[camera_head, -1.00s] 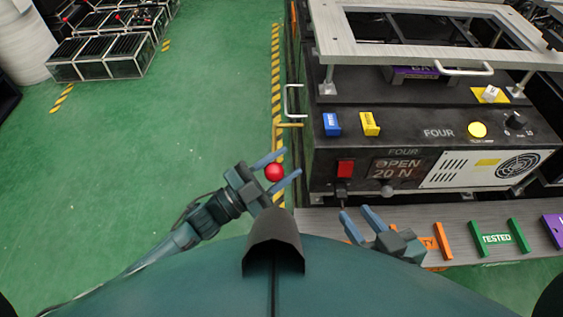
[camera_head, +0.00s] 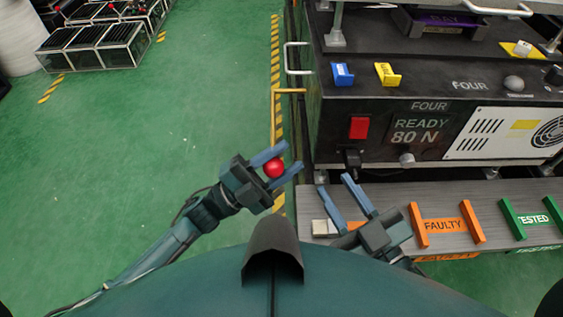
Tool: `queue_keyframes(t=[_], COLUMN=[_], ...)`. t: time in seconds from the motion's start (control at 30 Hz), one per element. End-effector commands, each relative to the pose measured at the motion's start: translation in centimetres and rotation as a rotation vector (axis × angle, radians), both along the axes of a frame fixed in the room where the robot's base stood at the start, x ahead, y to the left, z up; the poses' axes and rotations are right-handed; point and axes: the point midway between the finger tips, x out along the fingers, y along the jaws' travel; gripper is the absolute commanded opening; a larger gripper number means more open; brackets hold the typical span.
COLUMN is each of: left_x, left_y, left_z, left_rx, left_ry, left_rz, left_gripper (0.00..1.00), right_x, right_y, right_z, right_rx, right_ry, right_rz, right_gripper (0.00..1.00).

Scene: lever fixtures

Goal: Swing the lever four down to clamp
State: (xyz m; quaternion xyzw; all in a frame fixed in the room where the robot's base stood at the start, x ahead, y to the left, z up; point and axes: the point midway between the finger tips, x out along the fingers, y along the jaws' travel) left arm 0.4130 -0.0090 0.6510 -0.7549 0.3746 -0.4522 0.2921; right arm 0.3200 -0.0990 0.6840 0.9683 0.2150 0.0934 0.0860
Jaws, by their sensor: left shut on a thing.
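The machine labelled FOUR (camera_head: 330,115) stands at the right, its display (camera_head: 418,130) reading READY 80 N. My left gripper (camera_head: 286,159) is shut on a red ball knob (camera_head: 274,168), left of the machine's front corner and over the floor. No stem under the knob shows, so I cannot tell how the lever is tilted. A short brass-coloured bar (camera_head: 290,91) sticks out of the machine's left side, farther off than the knob. My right gripper (camera_head: 335,184) is open and empty over the shelf in front of the machine.
The grey shelf (camera_head: 385,197) carries an orange FAULTY holder (camera_head: 446,226), a green TESTED holder (camera_head: 532,218) and a small pale block (camera_head: 322,228) beside my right gripper. A red switch (camera_head: 358,128) is on the machine's front. Green floor (camera_head: 150,150) at the left is clear.

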Motion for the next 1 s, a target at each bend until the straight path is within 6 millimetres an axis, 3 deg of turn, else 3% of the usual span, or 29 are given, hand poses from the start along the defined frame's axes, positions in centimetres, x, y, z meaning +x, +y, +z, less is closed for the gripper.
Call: queue_keyframes(t=[0.37, 0.4, 0.6, 1.0], left_x=[0.00, 0.00, 0.00, -0.31], left_y=[0.03, 0.03, 0.02, 0.93], left_z=[-0.59, -0.61, -0.46, -0.86], left_rx=[0.013, 0.013, 0.011, 0.009], left_ry=[0.000, 0.000, 0.000, 0.001], left_rz=[0.004, 0.005, 0.004, 0.004], left_gripper=[0.00, 0.41, 0.57, 0.59], right_x=[0.02, 0.02, 0.02, 0.02], right_y=[0.02, 0.01, 0.02, 0.01], right_z=[-0.02, -0.03, -0.03, 0.09], right_rx=[0.003, 0.003, 0.003, 0.002], right_ry=[0.003, 0.003, 0.004, 0.003], right_rz=[0.000, 0.000, 0.000, 0.000], right_gripper=[0.30, 0.30, 0.30, 0.30])
